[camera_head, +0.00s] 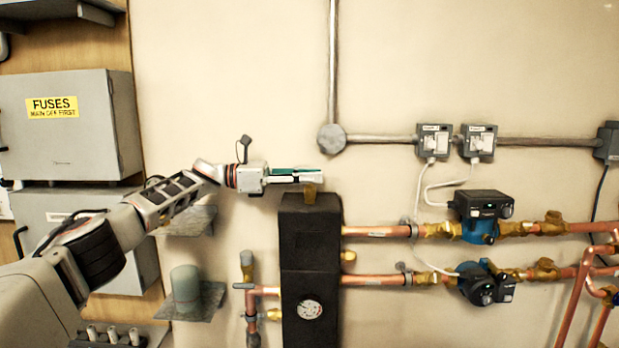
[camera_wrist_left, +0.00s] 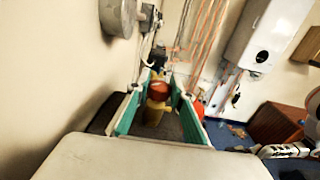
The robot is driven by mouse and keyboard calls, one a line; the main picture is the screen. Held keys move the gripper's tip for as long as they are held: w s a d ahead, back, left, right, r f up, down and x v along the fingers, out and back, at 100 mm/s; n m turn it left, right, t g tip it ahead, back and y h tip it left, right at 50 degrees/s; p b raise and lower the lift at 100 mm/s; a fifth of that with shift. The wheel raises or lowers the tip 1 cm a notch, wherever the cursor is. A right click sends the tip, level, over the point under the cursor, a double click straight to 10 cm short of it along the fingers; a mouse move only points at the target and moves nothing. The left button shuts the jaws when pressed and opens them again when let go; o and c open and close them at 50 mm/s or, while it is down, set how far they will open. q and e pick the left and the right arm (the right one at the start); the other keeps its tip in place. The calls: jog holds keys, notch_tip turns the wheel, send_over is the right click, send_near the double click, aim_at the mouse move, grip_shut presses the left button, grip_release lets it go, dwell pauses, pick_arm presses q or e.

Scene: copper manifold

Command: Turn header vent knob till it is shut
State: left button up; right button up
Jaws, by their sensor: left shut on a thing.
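The tall black header (camera_head: 311,255) stands against the wall, with a round dial gauge on its front. A brass vent (camera_head: 310,194) rises from its top. My left gripper (camera_head: 312,177) reaches in level from the left, just above the header, with its fingers at the vent's top. In the left wrist view the red vent knob (camera_wrist_left: 158,89) sits between the green-lined fingers of the left gripper (camera_wrist_left: 157,100), above the brass vent body (camera_wrist_left: 153,112). The left gripper is shut on the knob. The knob itself is hidden by the fingers in the head view.
Copper pipes (camera_head: 375,231) with two blue-and-black pumps (camera_head: 482,215) run right from the header. A conduit and round junction box (camera_head: 331,138) are on the wall above. A grey fuse box (camera_head: 65,125) and a shelf with a green-grey cylinder (camera_head: 186,285) are at left.

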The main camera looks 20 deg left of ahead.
dwell(0.6)
pick_arm(q)
jog(key=o, duration=1.1)
jog(key=shift+d, duration=0.1)
jog(key=shift+o, duration=0.2)
notch_tip(320, 180, up, 10)
jog(key=shift+r, duration=0.1)
